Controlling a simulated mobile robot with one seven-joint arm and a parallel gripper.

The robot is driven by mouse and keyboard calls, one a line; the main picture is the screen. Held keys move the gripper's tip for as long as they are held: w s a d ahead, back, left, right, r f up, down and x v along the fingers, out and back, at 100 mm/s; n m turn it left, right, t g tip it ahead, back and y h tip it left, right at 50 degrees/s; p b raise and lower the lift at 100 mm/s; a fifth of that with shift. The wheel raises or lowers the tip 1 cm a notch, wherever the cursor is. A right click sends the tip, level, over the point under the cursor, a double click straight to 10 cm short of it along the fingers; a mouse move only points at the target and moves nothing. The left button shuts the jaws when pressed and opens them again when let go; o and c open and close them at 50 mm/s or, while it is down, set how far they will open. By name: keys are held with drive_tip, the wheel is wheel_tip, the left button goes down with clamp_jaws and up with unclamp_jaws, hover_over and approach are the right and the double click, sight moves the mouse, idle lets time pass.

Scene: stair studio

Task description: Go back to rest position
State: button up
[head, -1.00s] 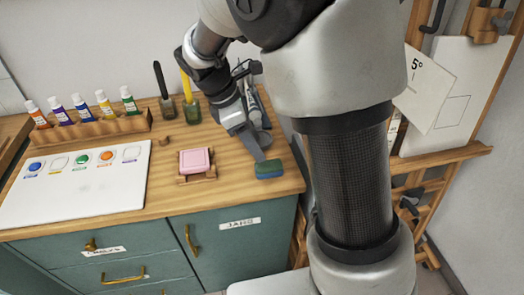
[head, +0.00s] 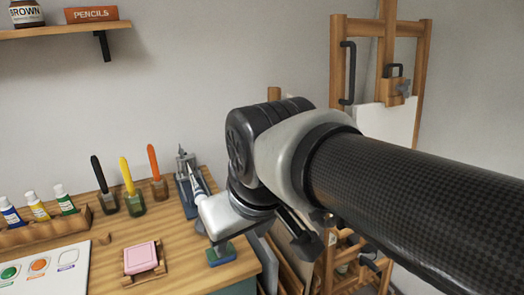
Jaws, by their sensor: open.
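My gripper (head: 217,241) hangs over the right end of the wooden worktop, just above or at a blue-and-green sponge (head: 222,257). The white gripper body shows, but its fingertips are small and partly hidden. It is open, with nothing seen held in it. I cannot tell whether a fingertip touches the sponge. My arm reaches in from the right and bends down at the wrist.
A pink block (head: 141,257) sits in a wooden holder left of the sponge. Brushes in jars, including a yellow one (head: 126,175), and a grey-blue device (head: 188,190) stand behind. Paint tubes (head: 38,206) are at left, an easel (head: 338,75) at right.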

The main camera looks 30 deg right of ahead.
drive_tip(key=shift+s+m, duration=0.5)
drive_tip(key=shift+m, duration=0.1)
wheel_tip(320, 180, up, 14)
drive_tip(key=p, duration=1.3)
drive_tip(key=shift+f+p, duration=0.15)
drive_tip(key=shift+p, duration=0.2)
